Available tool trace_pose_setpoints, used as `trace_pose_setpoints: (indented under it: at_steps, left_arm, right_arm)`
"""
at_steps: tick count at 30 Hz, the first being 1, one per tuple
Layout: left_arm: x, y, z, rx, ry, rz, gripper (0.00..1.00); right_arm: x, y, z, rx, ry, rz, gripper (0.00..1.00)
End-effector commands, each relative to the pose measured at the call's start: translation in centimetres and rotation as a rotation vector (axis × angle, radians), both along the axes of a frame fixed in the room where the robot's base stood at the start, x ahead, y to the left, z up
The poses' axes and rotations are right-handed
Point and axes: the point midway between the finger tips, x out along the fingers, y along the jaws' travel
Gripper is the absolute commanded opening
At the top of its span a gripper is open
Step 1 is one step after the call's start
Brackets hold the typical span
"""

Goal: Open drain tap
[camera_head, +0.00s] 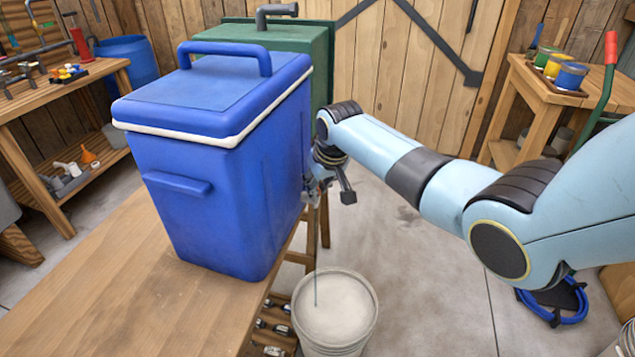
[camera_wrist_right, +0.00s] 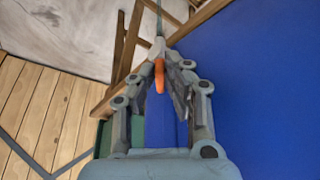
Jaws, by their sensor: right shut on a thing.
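A blue cooler (camera_head: 210,190) with a white-rimmed, closed lid stands upright on the wooden table. Its drain tap is at the right side, mostly hidden behind my gripper in the head view. The wrist view shows the pale tap (camera_wrist_right: 157,46) with an orange lever (camera_wrist_right: 159,77) between my fingers. My right gripper (camera_head: 314,190) is at the cooler's right wall; in the wrist view it (camera_wrist_right: 160,70) is shut on the orange lever. A thin line, like a stream of liquid (camera_head: 315,290), runs down into the bucket (camera_head: 370,320) below. My left gripper is out of view.
The table (camera_head: 110,270) has bare room left of the cooler. A green box (camera_head: 320,60) stands behind it. A workbench (camera_head: 70,90) with tools is at the left, another bench (camera_head: 600,95) with paint cans at the right. Open floor lies between.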

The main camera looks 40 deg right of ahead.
Motion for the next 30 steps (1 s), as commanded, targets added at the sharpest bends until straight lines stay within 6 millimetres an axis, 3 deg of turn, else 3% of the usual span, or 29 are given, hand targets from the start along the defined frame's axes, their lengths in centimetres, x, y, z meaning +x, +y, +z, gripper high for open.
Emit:
trace_pose_setpoints:
  at_steps: [9,21,30]
  left_arm:
    - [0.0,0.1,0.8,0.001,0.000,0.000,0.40]
    - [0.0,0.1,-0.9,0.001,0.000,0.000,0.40]
    - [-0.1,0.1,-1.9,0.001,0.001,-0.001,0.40]
  right_arm:
    - [0.0,-0.8,0.0,0.000,0.000,0.295,0.00]
    - [0.3,-1.4,-0.2,0.000,-0.001,0.630,0.00]
    - [0.5,-1.6,-0.1,-0.001,-0.001,0.773,0.00]
